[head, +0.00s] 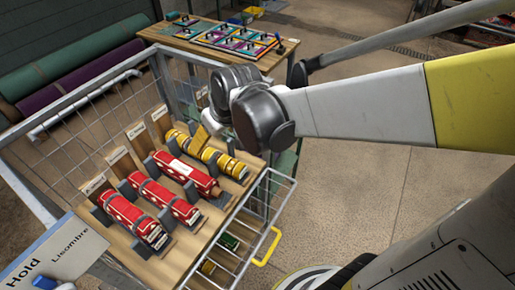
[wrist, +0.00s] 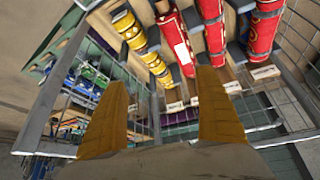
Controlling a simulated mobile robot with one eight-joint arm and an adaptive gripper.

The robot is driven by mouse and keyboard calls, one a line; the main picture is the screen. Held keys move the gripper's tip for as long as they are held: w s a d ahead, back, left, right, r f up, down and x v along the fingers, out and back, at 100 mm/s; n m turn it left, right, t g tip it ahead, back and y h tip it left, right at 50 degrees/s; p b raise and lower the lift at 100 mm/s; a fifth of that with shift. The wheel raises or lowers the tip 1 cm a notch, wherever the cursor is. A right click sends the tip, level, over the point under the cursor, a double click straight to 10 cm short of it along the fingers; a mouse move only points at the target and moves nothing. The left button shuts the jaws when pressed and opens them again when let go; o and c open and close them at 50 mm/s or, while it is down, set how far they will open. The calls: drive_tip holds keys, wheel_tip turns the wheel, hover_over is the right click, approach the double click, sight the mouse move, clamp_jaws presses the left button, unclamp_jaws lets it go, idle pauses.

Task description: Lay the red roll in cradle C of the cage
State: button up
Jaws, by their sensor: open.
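A red roll with a white patch (head: 182,169) lies along the third cradle place from the front, in line with the placard that seems to read C (head: 136,131). Its brown end sticks out toward the right. I cannot tell how deep it sits in the dark supports. It also shows in the wrist view (wrist: 178,42). Two more red rolls lie in front of it, the nearest (head: 128,218) and the middle one (head: 162,198). A yellow roll (head: 222,160) lies behind it. My gripper (wrist: 162,78) is open and empty, above the yellow roll's side of the cage.
The wire cage (head: 75,130) has a wooden shelf and a lower basket (head: 232,245) with green and yellow pieces. A table (head: 270,62) with coloured panels stands behind. A sign (head: 55,255) stands at front left. The floor at right is clear.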

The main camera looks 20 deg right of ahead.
drive_tip(key=s+d+r+m, duration=0.1)
drive_tip(key=s+d+r, duration=0.1)
drive_tip(key=s, duration=0.5)
drive_tip(key=s+d+r+m+t+h, duration=0.1)
drive_tip(key=s+d+r+m, duration=0.1)
drive_tip(key=s+d, duration=0.3)
drive_tip(key=shift+s+r+m+t+h, duration=0.15)
drive_tip(key=shift+s+m+t+h, duration=0.15)
drive_tip(key=shift+s, duration=0.9)
